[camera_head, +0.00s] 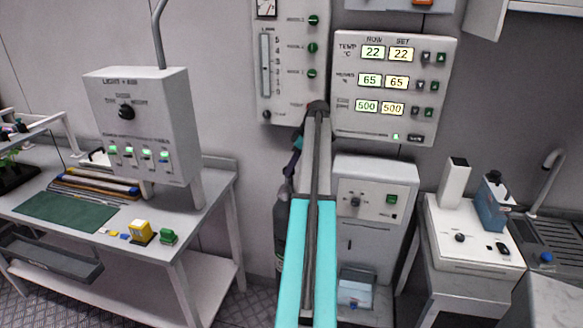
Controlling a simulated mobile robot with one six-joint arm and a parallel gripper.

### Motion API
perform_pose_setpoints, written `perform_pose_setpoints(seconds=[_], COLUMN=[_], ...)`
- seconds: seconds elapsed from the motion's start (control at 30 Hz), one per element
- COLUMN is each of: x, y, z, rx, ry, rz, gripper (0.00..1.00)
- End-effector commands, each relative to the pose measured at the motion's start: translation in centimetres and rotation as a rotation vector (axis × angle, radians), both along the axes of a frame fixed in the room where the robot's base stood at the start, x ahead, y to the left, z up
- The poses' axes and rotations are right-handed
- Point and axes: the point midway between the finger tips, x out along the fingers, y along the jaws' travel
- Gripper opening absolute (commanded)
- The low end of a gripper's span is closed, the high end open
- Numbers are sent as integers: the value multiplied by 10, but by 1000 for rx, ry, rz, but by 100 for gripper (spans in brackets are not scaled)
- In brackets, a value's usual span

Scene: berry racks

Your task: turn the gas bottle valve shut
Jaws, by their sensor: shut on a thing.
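The gas bottle (281,232) is a dark grey cylinder standing against the back wall, left of the white cabinet. My arm covers its right side. My gripper (289,186) is small and dark, at the top of the bottle, reaching down from my wrist beside the raised arm. It is shut on the valve at the bottle's top. The valve itself is too small and too covered to make out, so I cannot tell how far it is turned.
A grey bench (203,215) stands left, under a hanging control box (140,125). A panel with number displays (394,88) hangs above the white cabinet (378,190). A white unit (470,240) and a sink (555,235) are right. Little room shows beside the bottle.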

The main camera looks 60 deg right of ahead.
Motion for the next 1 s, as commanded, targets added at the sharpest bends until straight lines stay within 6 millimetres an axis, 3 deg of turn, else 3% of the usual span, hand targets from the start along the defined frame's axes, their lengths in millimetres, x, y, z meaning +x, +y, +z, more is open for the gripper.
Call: perform_pose_setpoints(seconds=[0.27, 0.3, 0.4, 0.77, 1.0], x=[-3, -3, -2, 0, -1], y=[1, 1, 1, 0, 0], z=[-3, -3, -2, 1, 14], rx=[5, 5, 3, 1, 0], ry=[9, 10, 7, 2, 2], rz=[-1, -1, -1, -1, -2], gripper=[14, 43, 54, 54, 54])
